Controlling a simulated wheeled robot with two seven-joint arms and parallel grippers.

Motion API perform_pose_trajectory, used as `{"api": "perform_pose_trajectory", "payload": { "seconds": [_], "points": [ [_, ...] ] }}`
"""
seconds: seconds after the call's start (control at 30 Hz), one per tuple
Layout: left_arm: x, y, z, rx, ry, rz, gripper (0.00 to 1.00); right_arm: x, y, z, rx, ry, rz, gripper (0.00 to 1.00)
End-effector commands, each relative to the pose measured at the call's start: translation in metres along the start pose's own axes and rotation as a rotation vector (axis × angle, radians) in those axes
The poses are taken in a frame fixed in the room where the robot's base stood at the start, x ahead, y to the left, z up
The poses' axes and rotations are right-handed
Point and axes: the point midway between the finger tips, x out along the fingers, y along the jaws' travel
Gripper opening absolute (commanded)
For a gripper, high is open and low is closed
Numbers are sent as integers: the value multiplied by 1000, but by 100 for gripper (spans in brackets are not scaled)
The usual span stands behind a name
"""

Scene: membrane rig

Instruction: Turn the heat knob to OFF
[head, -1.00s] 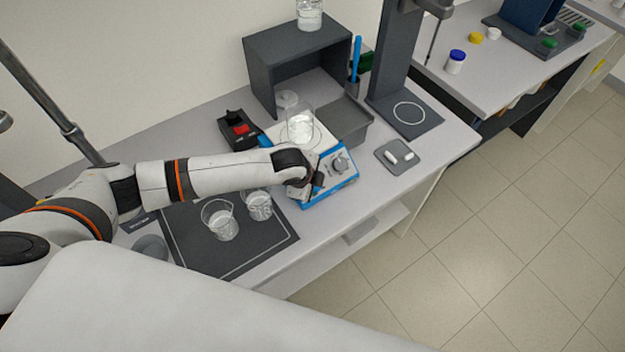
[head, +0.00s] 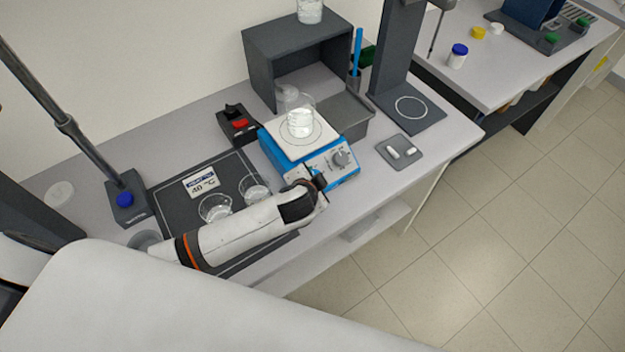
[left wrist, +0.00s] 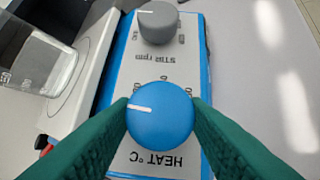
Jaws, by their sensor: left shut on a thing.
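The blue and white hotplate stirrer (head: 283,152) stands on the bench with a beaker (head: 300,122) on its plate. My left gripper (head: 320,181) is at its front panel. In the left wrist view, the round blue heat knob (left wrist: 160,114) sits between the two green fingertips of my left gripper (left wrist: 162,112), which are shut on its sides. The knob's white pointer line points to the left there. The label "HEAT °C" reads upside down below it; the OFF mark is not legible. The grey stir knob (left wrist: 158,22) is above. My right gripper is out of view.
Two beakers (head: 215,208) stand on the dark mat (head: 165,190) beside my left arm. A dark box with a red switch (head: 240,124) is behind left of the hotplate. A small grey tray (head: 400,160) with white pieces lies to its right.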

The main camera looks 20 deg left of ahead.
Motion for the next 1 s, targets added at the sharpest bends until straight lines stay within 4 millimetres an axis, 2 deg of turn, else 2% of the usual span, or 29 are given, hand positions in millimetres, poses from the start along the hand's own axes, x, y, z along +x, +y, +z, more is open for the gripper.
{"api": "perform_pose_trajectory", "payload": {
  "seconds": [0.3, 0.77, 0.8, 0.93, 1.0],
  "points": [
    [0, 0, 2, -83, -5, 58, 18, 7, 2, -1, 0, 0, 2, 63],
    [-1, 1, 3, -95, -6, 66, 18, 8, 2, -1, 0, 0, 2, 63],
    [-1, 1, 3, -95, -6, 66, 42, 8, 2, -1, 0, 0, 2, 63],
    [0, 0, 2, -94, -5, 65, 63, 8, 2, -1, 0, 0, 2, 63],
    [0, 0, 2, -93, -4, 65, 63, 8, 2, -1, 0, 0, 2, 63]
  ]
}}
